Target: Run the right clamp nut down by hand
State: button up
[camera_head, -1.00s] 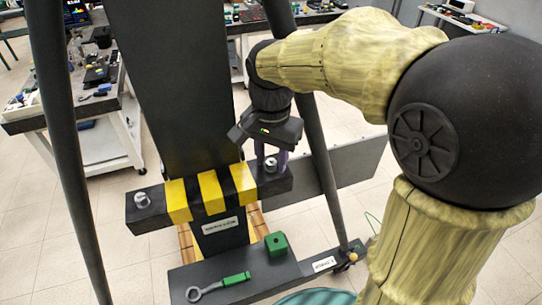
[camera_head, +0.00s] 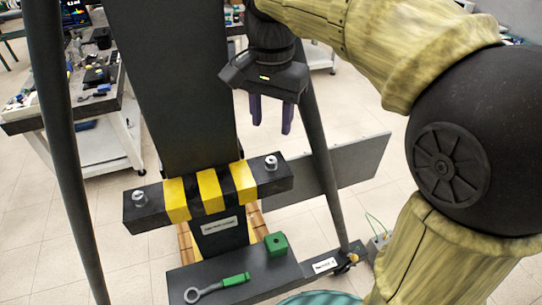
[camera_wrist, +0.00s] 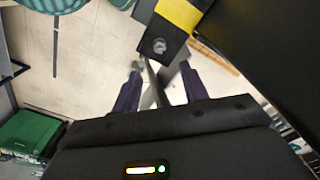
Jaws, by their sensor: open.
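The right clamp nut (camera_head: 271,162) is a silver nut on a stud at the right end of the black clamp bar (camera_head: 150,217) with yellow stripes. It also shows in the wrist view (camera_wrist: 159,46). The left clamp nut (camera_head: 139,199) sits at the bar's other end. My gripper (camera_head: 271,130) is open and empty, with its purple fingers pointing down. It hangs above the right end of the bar, clear of the nut. In the wrist view the nut lies beyond the fingertips (camera_wrist: 163,68), between them in the picture.
A green-handled ring spanner (camera_head: 220,286) and a green block (camera_head: 276,244) lie on the dark shelf (camera_head: 240,265) in front of the bar. A dark leg (camera_head: 325,190) stands just right of the bar. A dark column (camera_head: 185,90) rises behind it.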

notch_tip(320, 180, up, 8)
dwell(0.4)
jog(key=shift+f, duration=0.15)
dwell(0.3)
